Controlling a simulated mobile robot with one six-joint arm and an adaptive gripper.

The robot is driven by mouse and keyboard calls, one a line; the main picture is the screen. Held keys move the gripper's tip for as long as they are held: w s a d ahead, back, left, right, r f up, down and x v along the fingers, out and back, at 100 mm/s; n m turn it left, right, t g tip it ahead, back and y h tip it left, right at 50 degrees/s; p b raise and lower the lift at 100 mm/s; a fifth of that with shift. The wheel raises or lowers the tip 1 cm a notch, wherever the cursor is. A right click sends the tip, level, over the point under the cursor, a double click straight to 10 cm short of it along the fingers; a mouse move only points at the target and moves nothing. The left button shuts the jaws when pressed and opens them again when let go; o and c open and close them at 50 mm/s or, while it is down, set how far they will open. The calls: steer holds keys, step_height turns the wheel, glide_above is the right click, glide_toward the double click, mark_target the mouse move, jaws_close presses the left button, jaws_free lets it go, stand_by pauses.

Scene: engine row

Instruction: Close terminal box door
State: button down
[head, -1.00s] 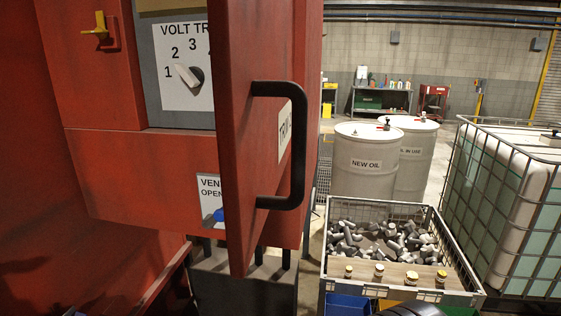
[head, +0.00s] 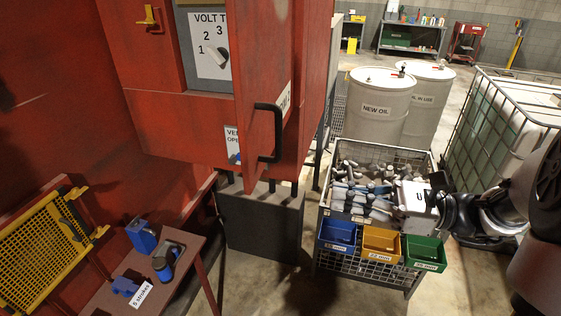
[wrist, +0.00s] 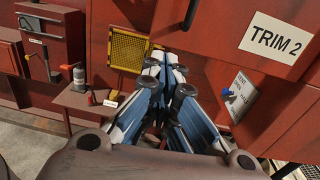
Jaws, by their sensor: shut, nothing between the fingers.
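The red terminal box door (head: 256,90) stands open, swung outward from the red box, edge towards me in the head view. Its black bar handle (head: 277,133) sticks out to the right. In the wrist view the door's face carries a TRIM 2 plate (wrist: 275,38), and part of the handle (wrist: 190,14) shows at the top edge. Inside the box is a dial panel (head: 209,45). My gripper (head: 340,193) is shut and empty, pointing left above the metal-parts bin, to the right of the handle and apart from it. Its closed fingers also show in the wrist view (wrist: 166,66).
A wire bin (head: 400,153) of metal parts stands below my gripper, with blue, yellow and green trays (head: 381,241) in front. White drums (head: 378,105) and a caged tank (head: 510,125) stand behind. A bench (head: 190,262) with blue items is at lower left.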

mark_target(255, 180)
steer(key=x, duration=1.4)
steer(key=shift+w+r+p, duration=0.2)
steer(key=shift+w+p, duration=0.2)
